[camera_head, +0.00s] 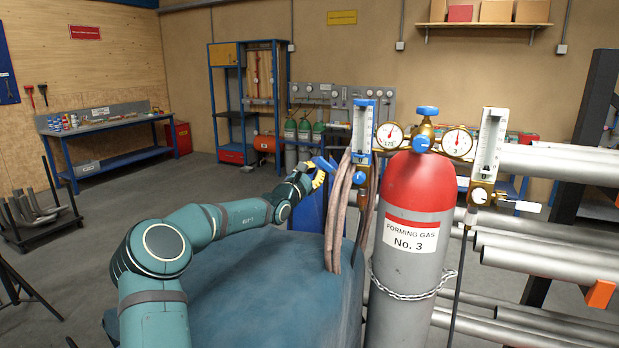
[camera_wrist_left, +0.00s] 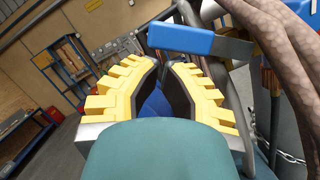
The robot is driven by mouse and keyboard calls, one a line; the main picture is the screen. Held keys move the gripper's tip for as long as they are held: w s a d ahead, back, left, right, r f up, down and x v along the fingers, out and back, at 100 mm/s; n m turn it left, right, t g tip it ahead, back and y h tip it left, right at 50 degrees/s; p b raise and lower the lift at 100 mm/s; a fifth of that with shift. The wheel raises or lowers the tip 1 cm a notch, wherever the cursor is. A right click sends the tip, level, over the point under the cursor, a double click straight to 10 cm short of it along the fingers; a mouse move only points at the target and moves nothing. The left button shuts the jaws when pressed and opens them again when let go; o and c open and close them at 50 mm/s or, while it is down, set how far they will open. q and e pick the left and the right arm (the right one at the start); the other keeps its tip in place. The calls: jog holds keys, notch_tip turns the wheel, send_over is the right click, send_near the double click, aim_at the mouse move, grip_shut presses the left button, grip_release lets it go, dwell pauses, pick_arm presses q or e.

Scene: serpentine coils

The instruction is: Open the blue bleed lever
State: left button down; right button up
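The blue bleed lever (camera_head: 320,163) sticks out to the left below the blue-framed flowmeter (camera_head: 363,128). In the left wrist view the lever (camera_wrist_left: 182,38) is a flat blue grip with a bare grey metal part at its right. My left gripper (camera_head: 318,180) has yellow ridged fingers and is close to the lever in the head view. In the left wrist view the gripper (camera_wrist_left: 166,68) is open, with a gap between its dark pads. The lever lies across the picture just beyond the fingertips, not between the pads. I cannot tell whether a fingertip touches it. My right gripper is not in view.
Brown hoses (camera_head: 340,215) hang just right of my left gripper. A red-topped gas cylinder (camera_head: 412,250) carries gauges and a second flowmeter (camera_head: 489,145) with a white lever (camera_head: 520,205). Metal pipes (camera_head: 560,260) lie on the right. The floor at left is partly open.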

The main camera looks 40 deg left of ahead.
aim_at(320, 161)
pick_arm(q)
jog(key=shift+d+r+m+h+b, duration=0.1)
jog(key=shift+r+m+h+b, duration=0.4)
jog(key=shift+m, duration=0.5)
jog(key=r+m+b, duration=0.1)
jog(key=m, duration=0.2)
jog(key=d+r+m+h+b, duration=0.1)
jog(key=shift+w+d+r+g+b, duration=0.1)
jog(key=shift+w+r+g+b, duration=0.15)
jog(key=shift+r+g+b, duration=0.05)
jog(key=shift+w+d+r+m+g+h+b, duration=0.2)
jog(key=shift+d+r+m, duration=0.25)
jog(key=shift+m, duration=0.6)
jog(key=shift+w+d+r+m+g+b, duration=0.1)
jog(key=shift+d+r+m+g+b, duration=0.25)
jog(key=shift+m, duration=0.65)
jog(key=shift+w+d+r+m+g+h+b, duration=0.15)
jog(key=shift+d+r+m, duration=0.4)
jog(key=shift+m, duration=0.5)
